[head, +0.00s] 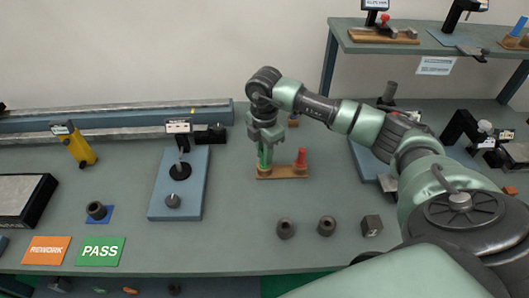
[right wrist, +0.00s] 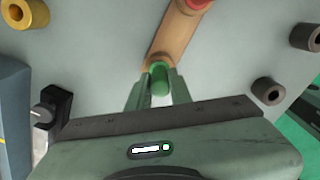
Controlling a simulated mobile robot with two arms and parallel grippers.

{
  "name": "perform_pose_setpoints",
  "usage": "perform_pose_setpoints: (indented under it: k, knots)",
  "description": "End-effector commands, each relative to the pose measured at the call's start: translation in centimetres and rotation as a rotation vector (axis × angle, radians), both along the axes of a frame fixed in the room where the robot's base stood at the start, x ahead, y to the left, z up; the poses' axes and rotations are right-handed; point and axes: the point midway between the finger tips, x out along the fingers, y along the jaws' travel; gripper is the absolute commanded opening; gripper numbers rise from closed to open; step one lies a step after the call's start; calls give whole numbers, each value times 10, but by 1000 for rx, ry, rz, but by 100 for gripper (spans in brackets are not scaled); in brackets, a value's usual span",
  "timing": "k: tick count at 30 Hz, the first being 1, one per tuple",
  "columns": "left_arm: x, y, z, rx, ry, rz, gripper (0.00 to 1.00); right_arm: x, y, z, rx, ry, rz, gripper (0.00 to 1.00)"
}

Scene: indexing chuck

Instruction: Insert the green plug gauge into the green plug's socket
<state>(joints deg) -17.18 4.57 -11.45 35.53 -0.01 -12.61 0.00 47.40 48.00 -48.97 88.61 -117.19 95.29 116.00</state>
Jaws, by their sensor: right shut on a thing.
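The green plug gauge (right wrist: 159,80) stands upright between the two fingertips of my right gripper (right wrist: 158,86), which is shut on it. In the head view the right gripper (head: 265,140) points down over the left end of the wooden block (head: 284,172), with part of the green plug (head: 264,158) showing between the fingers. The green plug's socket is hidden under the plug and fingers, so I cannot tell how deep the plug sits. The red plug gauge (head: 301,158) stands in the right end of the same block. My left gripper is not in view.
Two dark rings (head: 286,228) (head: 327,226) and a dark hex block (head: 372,225) stand in front of the wooden block. A blue plate with a dial stand (head: 179,183) is to the left. REWORK (head: 46,250) and PASS (head: 101,251) cards lie at the front left.

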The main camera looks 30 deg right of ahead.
Motion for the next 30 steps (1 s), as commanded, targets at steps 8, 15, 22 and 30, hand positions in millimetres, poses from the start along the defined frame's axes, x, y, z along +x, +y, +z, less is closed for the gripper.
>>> perform_pose_setpoints:
  k: [8, 15, 22, 30]
  knots:
    - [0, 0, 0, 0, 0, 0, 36, 0, 0, 0, 0, 0, 0, 0]
    - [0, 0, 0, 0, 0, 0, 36, 0, 0, 0, 0, 0, 0, 46]
    - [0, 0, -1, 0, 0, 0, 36, 0, 0, 1, 0, 0, 0, 46]
    - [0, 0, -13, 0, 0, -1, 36, 2, 0, 34, 0, -6, 0, 46]
